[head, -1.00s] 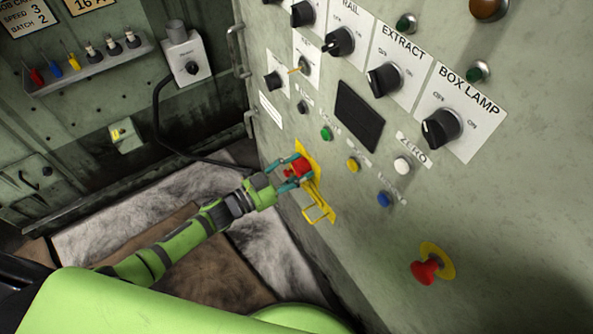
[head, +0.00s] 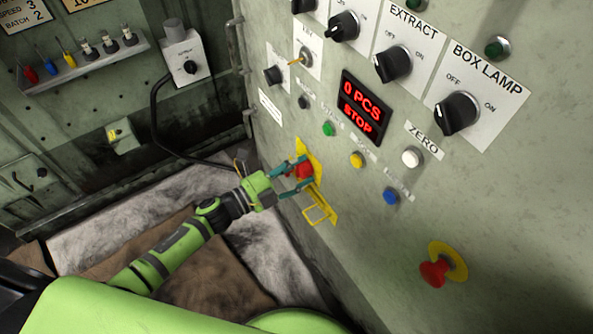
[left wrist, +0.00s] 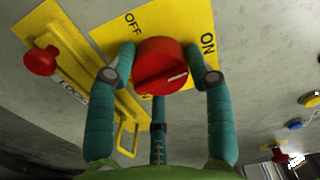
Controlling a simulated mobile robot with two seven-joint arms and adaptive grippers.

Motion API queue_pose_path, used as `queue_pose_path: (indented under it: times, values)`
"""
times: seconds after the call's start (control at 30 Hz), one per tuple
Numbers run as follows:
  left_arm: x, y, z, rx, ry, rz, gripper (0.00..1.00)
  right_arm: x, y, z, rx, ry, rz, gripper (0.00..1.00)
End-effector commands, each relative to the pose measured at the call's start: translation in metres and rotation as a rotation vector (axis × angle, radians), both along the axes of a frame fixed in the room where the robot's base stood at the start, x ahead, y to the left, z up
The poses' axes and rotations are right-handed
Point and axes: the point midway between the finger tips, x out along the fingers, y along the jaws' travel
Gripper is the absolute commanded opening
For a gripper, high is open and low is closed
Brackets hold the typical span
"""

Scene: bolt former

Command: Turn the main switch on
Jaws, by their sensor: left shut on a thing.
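The main switch is a red rotary knob (left wrist: 162,64) on a yellow plate (left wrist: 108,40) marked OFF and ON. In the left wrist view its white pointer mark points right, toward the ON side. In the head view the red knob (head: 305,170) is partly hidden by my fingers. My left gripper (head: 290,178) is shut on the knob, and its teal fingers also show around it in the left wrist view (left wrist: 165,75). A small display (head: 362,107) above is lit red and reads "0 PCS STOP". My right gripper is not in view.
A yellow hasp marked LOCK (left wrist: 75,75) with a small red knob (left wrist: 40,61) sits beside the switch plate. Several buttons and labelled rotary knobs cover the panel. A red mushroom button (head: 435,272) stands out at lower right.

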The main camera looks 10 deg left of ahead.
Motion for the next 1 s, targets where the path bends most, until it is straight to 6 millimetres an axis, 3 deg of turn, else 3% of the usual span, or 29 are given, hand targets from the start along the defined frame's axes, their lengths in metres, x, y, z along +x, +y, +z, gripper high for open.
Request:
queue_pose_path:
  times: [0.27,0.8,0.83,0.87,1.0]
  values:
    - [-0.003,-0.007,0.003,0.054,-0.074,-0.017,0.19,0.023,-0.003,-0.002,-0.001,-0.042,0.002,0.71]
    - [-0.004,-0.008,0.002,0.069,-0.085,-0.019,0.19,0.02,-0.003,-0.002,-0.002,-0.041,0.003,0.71]
    - [-0.005,-0.008,0.002,0.069,-0.085,-0.019,0.64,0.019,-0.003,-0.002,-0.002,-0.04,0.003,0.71]
    - [-0.004,-0.008,0.002,0.07,-0.084,-0.018,0.76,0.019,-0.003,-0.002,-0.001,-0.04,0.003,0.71]
    - [-0.004,-0.006,0.001,0.073,-0.082,-0.014,0.76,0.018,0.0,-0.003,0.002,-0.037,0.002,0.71]
